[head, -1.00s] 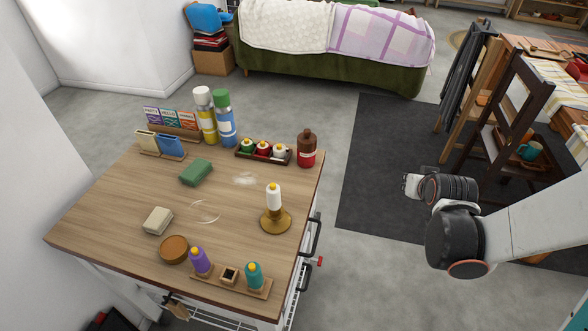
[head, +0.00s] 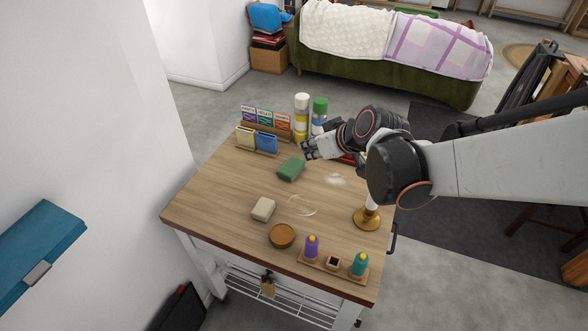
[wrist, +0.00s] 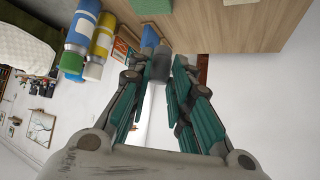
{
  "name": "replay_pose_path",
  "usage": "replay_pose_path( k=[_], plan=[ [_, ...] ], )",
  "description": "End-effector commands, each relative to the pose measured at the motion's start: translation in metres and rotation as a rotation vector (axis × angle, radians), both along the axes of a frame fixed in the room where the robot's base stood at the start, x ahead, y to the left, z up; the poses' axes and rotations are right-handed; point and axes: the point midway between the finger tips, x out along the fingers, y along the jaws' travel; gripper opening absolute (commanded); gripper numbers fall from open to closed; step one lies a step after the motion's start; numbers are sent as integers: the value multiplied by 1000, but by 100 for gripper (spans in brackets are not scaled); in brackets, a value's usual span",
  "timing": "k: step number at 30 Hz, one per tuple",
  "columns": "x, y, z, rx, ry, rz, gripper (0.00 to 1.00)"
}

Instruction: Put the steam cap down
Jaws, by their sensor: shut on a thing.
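I cannot make the cap out in the head view. It appears held above the cart top, but its exact height is unclear.
Near my gripper are a white-capped can (head: 302,105), a green-capped can (head: 319,106), a card rack (head: 263,120) and a green sponge (head: 291,168). The left cart top is bare.

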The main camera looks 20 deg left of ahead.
Motion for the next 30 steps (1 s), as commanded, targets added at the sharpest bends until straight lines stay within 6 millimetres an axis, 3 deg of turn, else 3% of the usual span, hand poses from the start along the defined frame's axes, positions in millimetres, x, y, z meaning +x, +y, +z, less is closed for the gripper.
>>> replay_pose_path(
  k=[4,8,24,30],
  plan=[
    [-11,24,16,6,-5,68,0],
    [-16,31,8,8,-6,87,0],
    [-14,30,-118,9,-7,84,0],
    [-13,30,-139,8,-7,83,0]
  ],
)
